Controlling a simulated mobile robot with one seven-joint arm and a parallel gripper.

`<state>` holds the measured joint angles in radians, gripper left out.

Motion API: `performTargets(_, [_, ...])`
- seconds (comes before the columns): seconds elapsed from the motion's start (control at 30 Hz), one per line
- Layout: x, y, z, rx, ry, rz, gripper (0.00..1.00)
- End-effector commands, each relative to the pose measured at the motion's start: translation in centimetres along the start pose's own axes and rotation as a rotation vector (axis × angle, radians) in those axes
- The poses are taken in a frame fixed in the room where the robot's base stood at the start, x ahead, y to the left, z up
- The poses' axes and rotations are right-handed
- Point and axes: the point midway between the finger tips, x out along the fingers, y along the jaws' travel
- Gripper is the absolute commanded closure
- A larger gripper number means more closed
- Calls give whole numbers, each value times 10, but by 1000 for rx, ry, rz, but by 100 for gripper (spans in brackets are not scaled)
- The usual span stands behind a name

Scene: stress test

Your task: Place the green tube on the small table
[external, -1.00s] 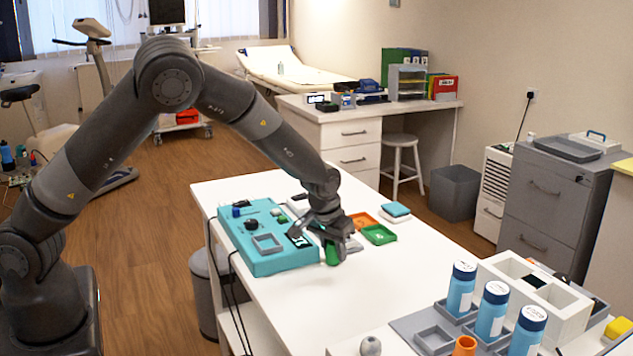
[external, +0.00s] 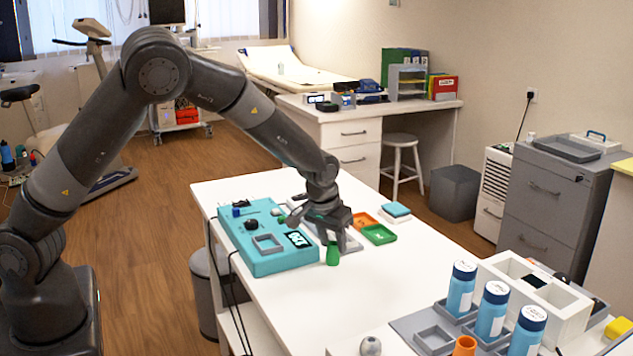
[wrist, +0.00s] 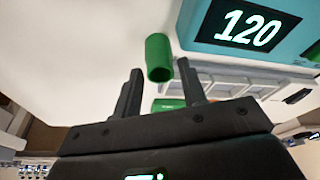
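The green tube (external: 332,256) stands upright on the white table (external: 370,290), just right of the teal device's front corner. It also shows in the wrist view (wrist: 158,55), just beyond and between my fingertips. My gripper (external: 335,241) is right above and behind the tube, partly covering its top in the external view. In the wrist view, my gripper (wrist: 160,68) has its two fingers apart with a clear gap, and neither finger is seen pressing on the tube. I cannot tell which table the task calls small.
The teal device (external: 270,262) with a lit display lies left of the tube. Orange (external: 362,220) and green (external: 379,234) trays lie behind it to the right. The table's middle is clear.

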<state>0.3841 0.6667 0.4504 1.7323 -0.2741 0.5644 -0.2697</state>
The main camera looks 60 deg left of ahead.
Motion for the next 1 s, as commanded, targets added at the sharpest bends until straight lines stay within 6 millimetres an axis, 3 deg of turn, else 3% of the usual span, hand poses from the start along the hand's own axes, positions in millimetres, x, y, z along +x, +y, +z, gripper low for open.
performTargets(0.3, [-66, 0, 0, 0, 2, 2, 62])
performTargets(0.67, [-106, -8, 5, 0, -5, 22, 62])
performTargets(1.0, [-204, -54, 55, 60, -10, 151, 62])
